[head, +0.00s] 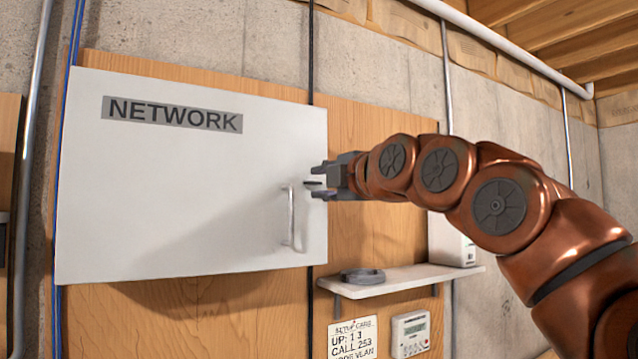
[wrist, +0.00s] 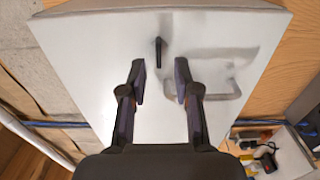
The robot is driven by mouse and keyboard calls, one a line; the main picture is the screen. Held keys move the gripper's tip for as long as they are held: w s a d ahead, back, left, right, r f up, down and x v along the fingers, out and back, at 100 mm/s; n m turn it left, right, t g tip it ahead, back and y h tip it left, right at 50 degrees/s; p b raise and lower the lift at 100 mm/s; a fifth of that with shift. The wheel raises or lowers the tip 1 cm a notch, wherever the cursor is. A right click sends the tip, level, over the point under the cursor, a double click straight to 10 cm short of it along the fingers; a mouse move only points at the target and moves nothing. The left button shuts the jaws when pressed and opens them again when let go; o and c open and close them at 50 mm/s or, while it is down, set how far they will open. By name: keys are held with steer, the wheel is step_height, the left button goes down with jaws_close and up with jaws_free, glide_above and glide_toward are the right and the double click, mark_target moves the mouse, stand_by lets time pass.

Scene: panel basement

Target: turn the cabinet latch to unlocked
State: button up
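The white cabinet (head: 180,190) marked NETWORK hangs shut on the wall; its face also fills much of the wrist view (wrist: 75,45). A small dark latch (head: 311,183) sits near the right edge of the door, above the handle. In the wrist view the latch (wrist: 158,52) shows as a short dark bar, just beyond the fingertips and between their lines. My gripper (head: 320,182) is open and empty, with its fingers pointing at the door beside the latch. Both fingers are apart in the wrist view (wrist: 160,80). I cannot tell whether either touches the latch.
A light bar handle (head: 290,217) stands out from the door below the latch. A small shelf (head: 400,281) with a grey coil (head: 362,275) and a white box is below my arm. A notice (head: 352,339) and a keypad-like device (head: 411,334) hang beneath.

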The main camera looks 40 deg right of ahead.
steer(key=s, duration=0.9)
steer(key=shift+s+a, duration=0.15)
steer(key=shift+a, duration=0.25)
